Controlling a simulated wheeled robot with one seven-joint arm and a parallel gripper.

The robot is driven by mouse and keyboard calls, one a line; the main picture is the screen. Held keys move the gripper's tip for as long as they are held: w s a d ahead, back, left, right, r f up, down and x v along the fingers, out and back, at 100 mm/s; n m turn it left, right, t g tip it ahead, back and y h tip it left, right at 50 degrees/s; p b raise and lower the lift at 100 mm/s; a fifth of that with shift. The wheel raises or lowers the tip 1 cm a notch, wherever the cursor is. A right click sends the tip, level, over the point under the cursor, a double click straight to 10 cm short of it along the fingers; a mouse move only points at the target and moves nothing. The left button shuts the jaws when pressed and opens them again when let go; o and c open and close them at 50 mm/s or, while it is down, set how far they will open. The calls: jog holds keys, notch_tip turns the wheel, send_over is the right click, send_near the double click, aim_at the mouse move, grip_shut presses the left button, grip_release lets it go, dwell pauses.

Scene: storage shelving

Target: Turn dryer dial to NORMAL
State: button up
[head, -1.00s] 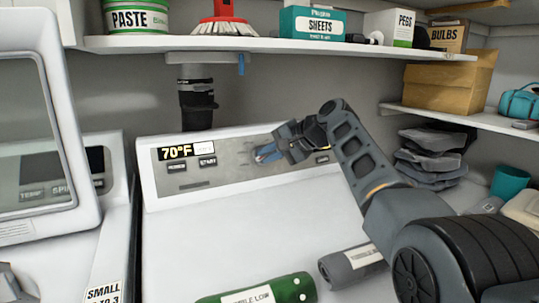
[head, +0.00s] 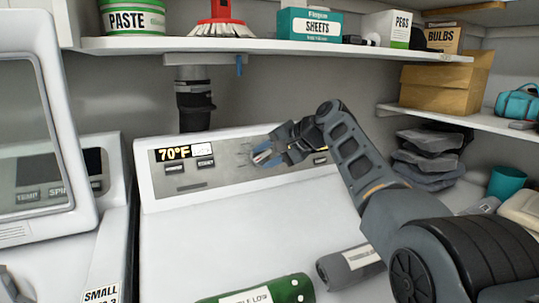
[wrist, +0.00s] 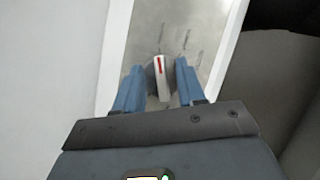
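The dryer (head: 235,220) has a grey control panel with a 70°F display (head: 173,154). The dial (wrist: 161,78) shows in the wrist view as a pale bar-shaped knob with a red line, pointing roughly up in that picture. Small labels around it are too blurred to read. My gripper (wrist: 158,86) is open, with one blue finger on each side of the knob. Gaps show between knob and fingers. In the head view my gripper (head: 265,156) is at the panel's middle and hides the dial.
A green bottle (head: 290,290) and a grey bottle (head: 345,264) lie on the dryer top. A shelf (head: 270,45) with boxes runs above the panel. A washer (head: 40,235) stands at the left. The left part of the dryer top is clear.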

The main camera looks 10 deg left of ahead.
jog(key=v, duration=0.7)
jog(key=shift+s+d, duration=0.15)
jog(key=shift+d, duration=0.15)
jog(key=shift+r, duration=0.15)
